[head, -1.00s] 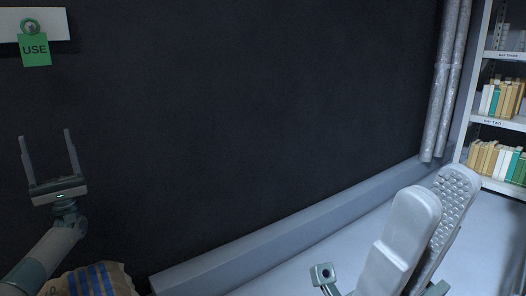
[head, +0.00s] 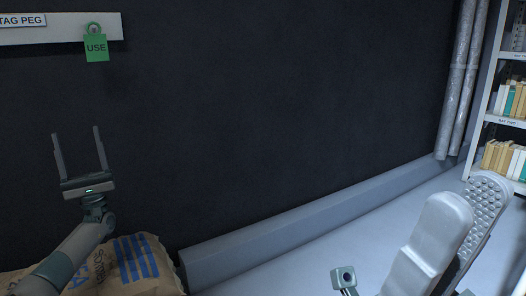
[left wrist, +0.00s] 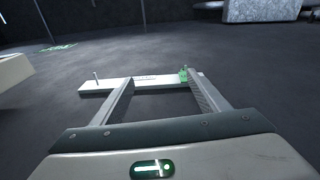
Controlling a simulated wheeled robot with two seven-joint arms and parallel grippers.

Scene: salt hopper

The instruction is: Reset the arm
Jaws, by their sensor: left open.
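My left gripper (head: 79,150) is raised at the left of the head view, fingers pointing up, open and empty. In the left wrist view its two fingers (left wrist: 165,95) stand apart with nothing between them. A green tag marked USE (head: 96,47) hangs from a peg on the white tag peg board (head: 65,33), above and right of the fingertips. The board also shows beyond the fingers in the left wrist view (left wrist: 140,82), with the green tag (left wrist: 184,74) near its right end. My right gripper is not clearly in view.
A printed sack (head: 140,262) with blue stripes lies below my left arm. A dark wall (head: 280,110) with a grey ledge (head: 300,220) fills the middle. Pipes (head: 458,85) and a shelf of books (head: 508,100) stand at the right.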

